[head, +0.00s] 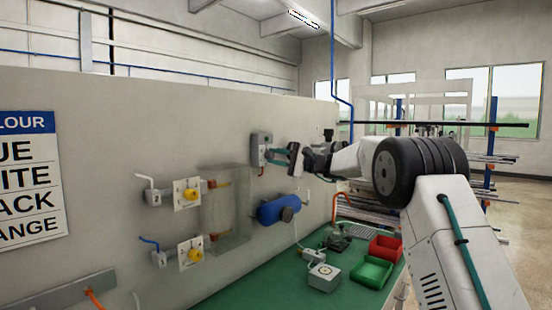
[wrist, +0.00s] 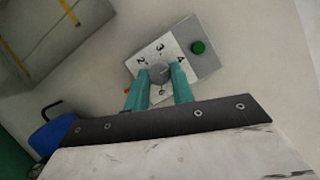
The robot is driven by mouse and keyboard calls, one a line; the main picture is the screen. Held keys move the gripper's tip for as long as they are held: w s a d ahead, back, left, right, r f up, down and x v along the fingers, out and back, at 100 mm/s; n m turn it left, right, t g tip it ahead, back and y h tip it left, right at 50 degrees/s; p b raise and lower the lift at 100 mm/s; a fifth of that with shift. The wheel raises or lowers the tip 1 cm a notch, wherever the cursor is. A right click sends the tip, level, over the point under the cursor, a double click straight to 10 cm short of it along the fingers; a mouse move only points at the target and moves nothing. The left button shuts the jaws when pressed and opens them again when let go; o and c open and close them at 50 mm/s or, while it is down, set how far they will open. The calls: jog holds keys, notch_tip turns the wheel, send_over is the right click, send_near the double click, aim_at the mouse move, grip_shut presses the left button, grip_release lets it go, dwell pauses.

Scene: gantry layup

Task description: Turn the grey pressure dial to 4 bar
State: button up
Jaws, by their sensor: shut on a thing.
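The grey pressure dial (wrist: 157,71) sits on a white plate with printed numbers, 2, 3 and 4 among them, around it. The two teal fingers of my gripper (wrist: 160,88) lie on either side of the dial and are shut on it. The dial's pointer cannot be made out. In the head view my gripper (head: 275,156) reaches the grey wall box (head: 259,144) from the right, and the dial's face is hidden there.
A green button (wrist: 198,47) is beside the dial plate. Left on the wall are a clear cover (head: 228,225) and two white plates with yellow knobs (head: 191,195). A blue cylinder (head: 277,209) is below. Red (head: 386,248) and green (head: 371,272) bins stand on the green bench.

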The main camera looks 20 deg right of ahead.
jog(key=shift+f, duration=0.1)
jog(key=o, duration=1)
jog(key=shift+d, duration=0.1)
jog(key=v, duration=0.7)
jog(key=shift+s+d, duration=0.2)
jog(key=shift+d, duration=0.15)
jog(key=shift+f, duration=0.1)
